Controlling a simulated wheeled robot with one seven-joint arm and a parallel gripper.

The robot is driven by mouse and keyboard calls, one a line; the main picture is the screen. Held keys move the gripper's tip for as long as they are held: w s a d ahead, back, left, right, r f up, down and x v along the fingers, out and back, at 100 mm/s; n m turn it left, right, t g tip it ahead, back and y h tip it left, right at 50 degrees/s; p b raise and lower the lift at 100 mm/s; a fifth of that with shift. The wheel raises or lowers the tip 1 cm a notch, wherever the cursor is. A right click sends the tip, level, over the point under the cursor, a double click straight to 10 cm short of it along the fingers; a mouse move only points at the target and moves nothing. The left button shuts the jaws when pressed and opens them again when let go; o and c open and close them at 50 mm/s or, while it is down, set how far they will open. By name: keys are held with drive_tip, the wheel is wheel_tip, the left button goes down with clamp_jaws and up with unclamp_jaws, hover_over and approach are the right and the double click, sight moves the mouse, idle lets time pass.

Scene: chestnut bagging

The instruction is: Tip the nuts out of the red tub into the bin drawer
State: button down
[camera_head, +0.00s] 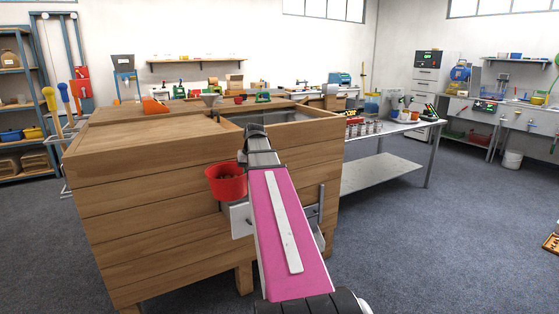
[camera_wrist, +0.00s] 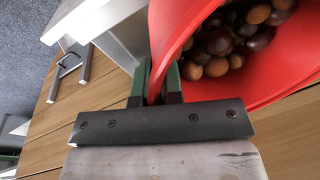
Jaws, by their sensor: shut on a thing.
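The red tub (camera_head: 227,184) is held in front of the wooden cabinet, roughly upright, with dark brown nuts (camera_head: 228,177) inside. My gripper (camera_head: 243,163) is shut on the tub's rim at its right side. In the wrist view both fingers (camera_wrist: 156,82) pinch the red wall (camera_wrist: 172,35), and several round brown nuts (camera_wrist: 215,45) lie in the tub. A pale grey box-like part, apparently the bin drawer (camera_head: 238,219), juts from the cabinet front below the tub. My arm hides much of it. A pale wall shows in the wrist view (camera_wrist: 105,22) too.
The wooden cabinet (camera_head: 150,215) fills the middle, its top partly open at the right. A metal handle (camera_head: 321,205) stands right of my arm and shows in the wrist view (camera_wrist: 70,72). A steel table (camera_head: 385,172) stands to the right. Open floor lies at front right.

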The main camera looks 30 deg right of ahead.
drive_tip(key=d+r+m+g+h, duration=0.1)
drive_tip(key=d+r+h, duration=0.2)
drive_tip(key=d, duration=0.4)
drive_tip(key=d+r+m+g+h, duration=0.1)
drive_tip(key=d+r+h, duration=0.15)
drive_tip(key=d, duration=0.45)
drive_tip(key=shift+w+a+r+n+g+h, duration=0.3)
drive_tip(key=shift+w+a+g+h, duration=0.55)
drive_tip(key=shift+a+h, duration=1.55)
drive_tip(key=shift+w+a+r+n+g+h, duration=0.15)
drive_tip(key=shift+w+a+r+g+h, duration=0.35)
drive_tip(key=shift+w+a+h, duration=1.25)
drive_tip(key=shift+w+a+r+n+g+h, duration=0.3)
drive_tip(key=shift+a+g+h, duration=0.45)
drive_tip(key=shift+a+h, duration=2.25)
drive_tip(key=shift+d, duration=0.15)
